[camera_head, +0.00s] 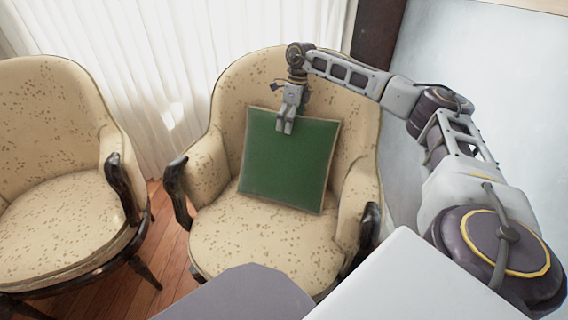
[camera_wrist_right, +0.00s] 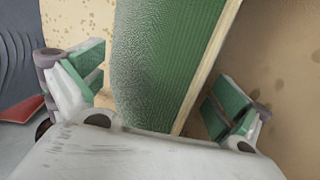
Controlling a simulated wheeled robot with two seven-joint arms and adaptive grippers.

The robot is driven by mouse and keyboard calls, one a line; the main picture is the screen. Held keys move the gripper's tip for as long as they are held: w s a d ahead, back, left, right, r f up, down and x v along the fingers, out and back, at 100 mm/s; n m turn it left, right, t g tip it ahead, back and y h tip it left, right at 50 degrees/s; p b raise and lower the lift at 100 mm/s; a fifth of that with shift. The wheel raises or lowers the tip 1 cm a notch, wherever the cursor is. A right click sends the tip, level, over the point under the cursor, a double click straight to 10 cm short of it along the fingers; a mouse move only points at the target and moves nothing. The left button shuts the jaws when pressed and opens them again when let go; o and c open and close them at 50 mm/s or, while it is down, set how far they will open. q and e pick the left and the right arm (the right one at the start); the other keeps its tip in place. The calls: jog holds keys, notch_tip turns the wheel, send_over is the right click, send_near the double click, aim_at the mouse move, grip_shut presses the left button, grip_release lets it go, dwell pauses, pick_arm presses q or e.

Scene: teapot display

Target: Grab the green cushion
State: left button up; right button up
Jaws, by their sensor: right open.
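The green cushion (camera_head: 288,165) leans against the backrest of the middle armchair, a square with a pale border. My right gripper (camera_head: 286,124) is at the cushion's top edge in the head view, over its upper middle. In the right wrist view the cushion (camera_wrist_right: 165,60) runs between the two spread fingers of the right gripper (camera_wrist_right: 158,95), with its pale edge (camera_wrist_right: 208,68) toward the right finger. The fingers are open and apart; I cannot tell whether either touches the cushion. My left gripper is not in view.
The cushion's armchair (camera_head: 265,243) has dark curled arm ends. A second matching armchair (camera_head: 58,225) stands at the left. A white curtain (camera_head: 170,60) hangs behind them, and a pale wall (camera_head: 480,80) is at the right. Wooden floor (camera_head: 172,250) shows between the chairs.

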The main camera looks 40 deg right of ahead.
jog(key=shift+a+f+b, duration=0.15)
jog(key=shift+f+b, duration=0.3)
jog(key=shift+f, duration=0.6)
jog(key=shift+c, duration=0.3)
jog(key=c, duration=1.5)
